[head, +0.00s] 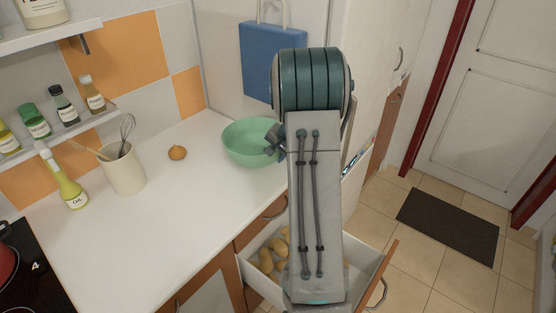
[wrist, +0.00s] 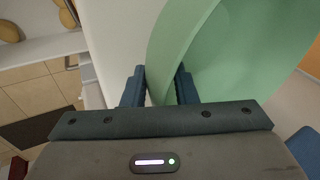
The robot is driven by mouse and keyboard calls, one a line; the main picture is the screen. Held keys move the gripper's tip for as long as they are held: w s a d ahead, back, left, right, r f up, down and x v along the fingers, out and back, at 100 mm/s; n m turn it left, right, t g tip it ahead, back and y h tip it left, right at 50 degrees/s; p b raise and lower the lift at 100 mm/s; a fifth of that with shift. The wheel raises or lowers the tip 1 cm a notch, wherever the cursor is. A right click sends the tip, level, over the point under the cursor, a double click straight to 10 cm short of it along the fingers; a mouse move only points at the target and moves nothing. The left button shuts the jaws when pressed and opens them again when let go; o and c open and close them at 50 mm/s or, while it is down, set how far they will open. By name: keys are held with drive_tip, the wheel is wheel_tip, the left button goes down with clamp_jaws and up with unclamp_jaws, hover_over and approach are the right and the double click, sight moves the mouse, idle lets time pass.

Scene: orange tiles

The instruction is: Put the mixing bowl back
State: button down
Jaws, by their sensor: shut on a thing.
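The green mixing bowl (head: 250,146) is upright at the back right of the white counter in the head view. My gripper (head: 277,142) is at the bowl's right side, with my arm partly in front of it. In the wrist view my gripper (wrist: 160,88) is shut on the rim wall of the mixing bowl (wrist: 200,45), one finger on each side. I cannot tell whether the bowl touches the counter or is slightly above it.
An open drawer (head: 262,290) with potatoes juts out below the counter. An onion (head: 177,153), a utensil crock (head: 122,168) and an oil bottle (head: 64,178) stand left of the bowl. A blue cutting board (head: 258,60) hangs behind. The counter's front middle (head: 170,230) is clear.

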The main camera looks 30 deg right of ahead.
wheel_tip(320, 180, down, 3)
drive_tip(key=shift+r, duration=0.1)
drive_tip(key=shift+d+p, duration=0.2)
drive_tip(key=shift+p, duration=0.3)
drive_tip(key=shift+f, duration=0.25)
drive_tip(key=shift+f, duration=0.1)
drive_tip(key=shift+f+b, duration=0.1)
drive_tip(key=shift+b, duration=0.2)
drive_tip(key=c, duration=1.1)
unclamp_jaws()
drive_tip(key=shift+c, duration=0.2)
